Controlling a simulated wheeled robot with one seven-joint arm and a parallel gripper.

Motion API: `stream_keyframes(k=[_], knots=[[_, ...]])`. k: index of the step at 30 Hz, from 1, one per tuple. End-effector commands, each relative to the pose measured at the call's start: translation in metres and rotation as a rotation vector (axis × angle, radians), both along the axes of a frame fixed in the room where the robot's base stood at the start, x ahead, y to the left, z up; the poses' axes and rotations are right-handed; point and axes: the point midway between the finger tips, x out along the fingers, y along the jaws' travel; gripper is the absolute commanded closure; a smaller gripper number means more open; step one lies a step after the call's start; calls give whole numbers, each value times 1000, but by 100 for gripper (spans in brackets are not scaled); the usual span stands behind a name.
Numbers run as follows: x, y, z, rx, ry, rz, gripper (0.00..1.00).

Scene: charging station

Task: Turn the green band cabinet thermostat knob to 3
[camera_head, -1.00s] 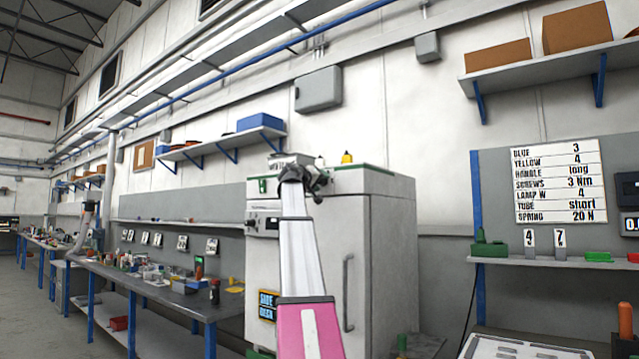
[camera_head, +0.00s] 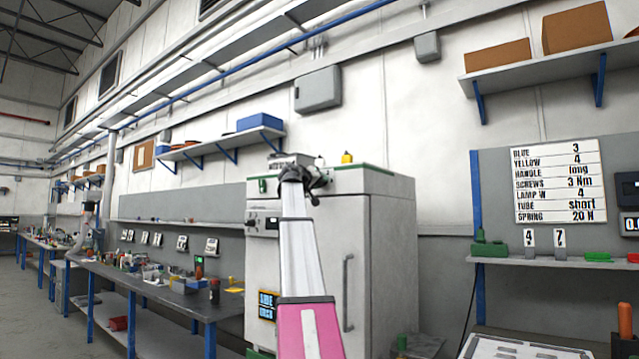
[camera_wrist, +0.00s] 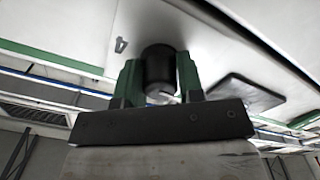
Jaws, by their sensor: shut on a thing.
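The white cabinet (camera_head: 390,240) with a green band along its top edge stands in the middle of the head view. In the wrist view, a round black knob (camera_wrist: 159,66) stands out from the cabinet's pale face (camera_wrist: 215,30). My gripper (camera_wrist: 158,78) has its two green fingers shut on either side of this knob. A small grey mark (camera_wrist: 121,45) is on the face left of the knob, and a dark panel (camera_wrist: 245,92) is to its right. The knob's pointer and scale cannot be read. My arm covers part of the cabinet front in the head view.
A wall board (camera_head: 558,181) lists words and values, including BLUE 3 and YELLOW 4. A long workbench (camera_head: 150,287) with small items runs along the left. A shelf (camera_head: 540,262) with number tags is on the right. The cabinet has a long vertical handle (camera_head: 347,292).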

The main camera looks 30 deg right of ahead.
Motion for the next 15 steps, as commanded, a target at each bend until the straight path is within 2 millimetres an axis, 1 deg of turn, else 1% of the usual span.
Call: stream_keyframes(k=[15], knots=[[0, 0, 0, 183, -436, -1, 89]])
